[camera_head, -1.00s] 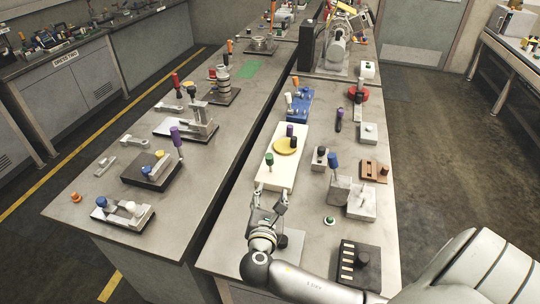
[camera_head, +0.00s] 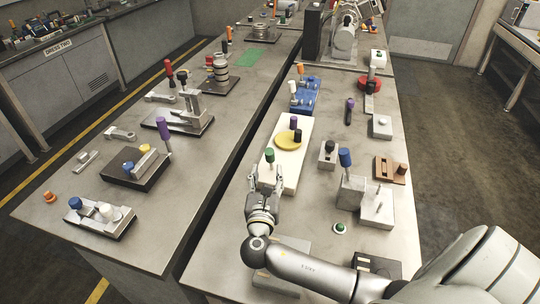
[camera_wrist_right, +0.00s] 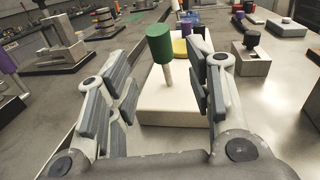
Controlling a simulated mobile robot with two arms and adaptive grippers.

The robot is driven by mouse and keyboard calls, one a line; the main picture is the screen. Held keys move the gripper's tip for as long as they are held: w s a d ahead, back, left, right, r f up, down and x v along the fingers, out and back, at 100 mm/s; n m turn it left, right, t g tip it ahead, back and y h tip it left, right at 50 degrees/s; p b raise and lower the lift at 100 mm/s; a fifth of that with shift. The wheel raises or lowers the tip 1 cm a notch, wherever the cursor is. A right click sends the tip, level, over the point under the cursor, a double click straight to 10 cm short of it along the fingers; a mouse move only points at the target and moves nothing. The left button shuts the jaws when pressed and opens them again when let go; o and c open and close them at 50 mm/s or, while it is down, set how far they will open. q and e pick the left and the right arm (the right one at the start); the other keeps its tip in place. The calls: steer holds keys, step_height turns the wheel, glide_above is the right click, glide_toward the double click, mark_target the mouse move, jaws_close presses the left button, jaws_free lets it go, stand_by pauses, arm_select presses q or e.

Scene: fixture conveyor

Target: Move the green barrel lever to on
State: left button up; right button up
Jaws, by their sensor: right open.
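The green barrel lever (camera_head: 269,157) stands on the near end of a long white block (camera_head: 293,178), its green barrel on a thin pale stem. In the right wrist view the green barrel (camera_wrist_right: 160,44) is upright with a slight tilt, between and beyond my fingers. My right gripper (camera_head: 266,180) is open at the near end of the white block, its fingers on either side of the lever. In the right wrist view my right gripper (camera_wrist_right: 163,88) shows a wide gap with nothing in it. I see no on or off marking. My left gripper is out of view.
A yellow disc (camera_head: 287,142) with a purple knob (camera_head: 296,122) and a black knob (camera_head: 298,135) sits farther along the block. A blue-handled lever (camera_head: 346,158) on a grey block stands to the right. A dark gap separates the left bench.

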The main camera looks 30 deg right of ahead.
mark_target(269, 158)
steer(key=p+x, duration=0.1)
steer(key=x, duration=0.7)
steer(key=shift+w+d+r, duration=0.1)
steer(key=shift+w+d, duration=0.1)
steer(key=shift+w, duration=0.05)
steer(key=shift+c, duration=0.2)
jaws_close()
